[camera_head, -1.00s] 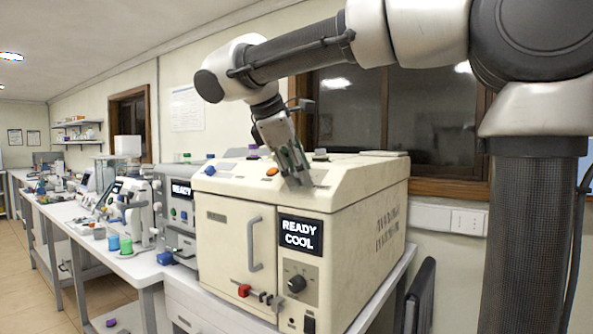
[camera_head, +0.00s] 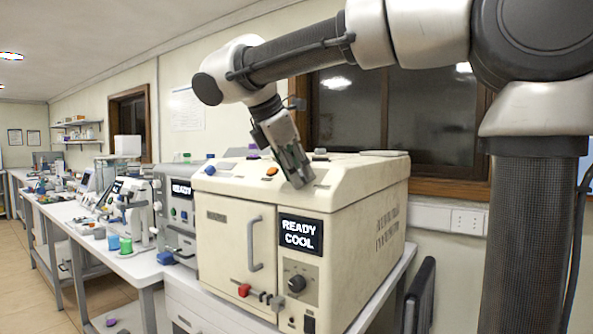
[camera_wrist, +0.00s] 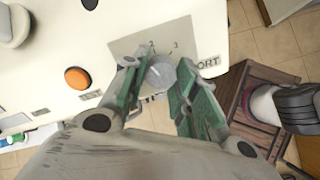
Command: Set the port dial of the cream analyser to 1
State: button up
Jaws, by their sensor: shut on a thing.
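The cream analyser (camera_head: 232,235) stands on the bench with its screen (camera_head: 300,234) reading "READY COOL". My gripper (camera_head: 300,182) points down at its sloped top panel. In the wrist view, the round grey port dial (camera_wrist: 160,73) sits on a grey plate (camera_wrist: 133,43) between my gripper's green-padded fingertips (camera_wrist: 160,70). The gripper is shut on the dial. The numbers 2 and 3 show above the dial. The port label (camera_wrist: 208,63) is partly hidden by the right finger, and a number 1 is not visible. I cannot tell where the dial's pointer stands.
An orange button (camera_wrist: 77,79) lies left of the dial on the top panel. A front knob (camera_head: 297,284) and a red-tipped lever (camera_head: 245,290) are lower down. A grey machine (camera_head: 178,207) stands close on the left.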

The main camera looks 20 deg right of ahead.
jog(key=n, duration=0.5)
jog(key=shift+n, duration=0.4)
dwell(0.3)
jog(key=o, duration=1)
jog(key=shift+s, duration=0.1)
jog(key=v, duration=1.2)
jog(key=shift+s+a+f, duration=0.1)
jog(key=shift+a, duration=0.1)
